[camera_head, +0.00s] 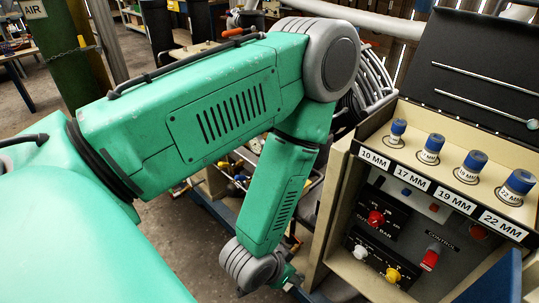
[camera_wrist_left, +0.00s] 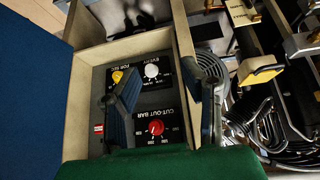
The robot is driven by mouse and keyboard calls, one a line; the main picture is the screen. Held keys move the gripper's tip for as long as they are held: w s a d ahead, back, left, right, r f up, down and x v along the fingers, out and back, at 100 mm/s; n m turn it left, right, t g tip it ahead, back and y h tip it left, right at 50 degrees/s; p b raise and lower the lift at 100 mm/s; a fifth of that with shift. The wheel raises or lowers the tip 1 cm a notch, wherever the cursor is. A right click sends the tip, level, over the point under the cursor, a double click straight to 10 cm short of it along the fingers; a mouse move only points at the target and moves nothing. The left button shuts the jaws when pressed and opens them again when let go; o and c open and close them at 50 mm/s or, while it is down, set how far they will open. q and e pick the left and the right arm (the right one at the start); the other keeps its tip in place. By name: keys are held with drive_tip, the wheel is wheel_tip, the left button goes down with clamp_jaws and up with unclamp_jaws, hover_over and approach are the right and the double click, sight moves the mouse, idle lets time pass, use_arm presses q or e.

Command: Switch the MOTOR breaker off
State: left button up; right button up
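The control panel (camera_head: 400,235) is set in a beige box. A red switch (camera_head: 430,257) sits beside the label CONTROL. Another red part (camera_head: 475,231) sits higher right, partly in shadow. I cannot read a MOTOR label in either view. My left arm crosses the head view, and its gripper is mostly hidden low, left of the box. In the left wrist view, my left gripper (camera_wrist_left: 167,105) has its fingers apart and empty in front of the panel, near the red CUT-OUT BAR knob (camera_wrist_left: 156,127). A small red part (camera_wrist_left: 98,128) shows left of the fingers. My right gripper is not visible.
Several blue-capped sockets (camera_head: 397,130) stand on the box top above size labels. An open black lid (camera_head: 480,70) rises behind them. White (camera_head: 360,252) and yellow (camera_head: 393,275) knobs are low on the panel. Hoses and tools (camera_wrist_left: 265,120) lie beside the box.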

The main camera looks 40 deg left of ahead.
use_arm(q)
drive_tip(key=s+a+f+g+b, duration=0.2)
drive_tip(key=s+f+b, duration=0.1)
drive_tip(key=s+f, duration=0.2)
drive_tip(key=shift+f+b, duration=0.3)
drive_tip(key=shift+f, duration=0.15)
drive_tip(key=shift+a, duration=0.1)
drive_tip(key=s+a+g, duration=0.3)
drive_tip(key=s+g, duration=0.1)
drive_tip(key=s, duration=0.4)
drive_tip(key=shift+a+f+y, duration=0.2)
drive_tip(key=shift+f+y, duration=0.1)
drive_tip(key=shift+f, duration=0.05)
drive_tip(key=shift+w, duration=0.1)
idle(3.0)
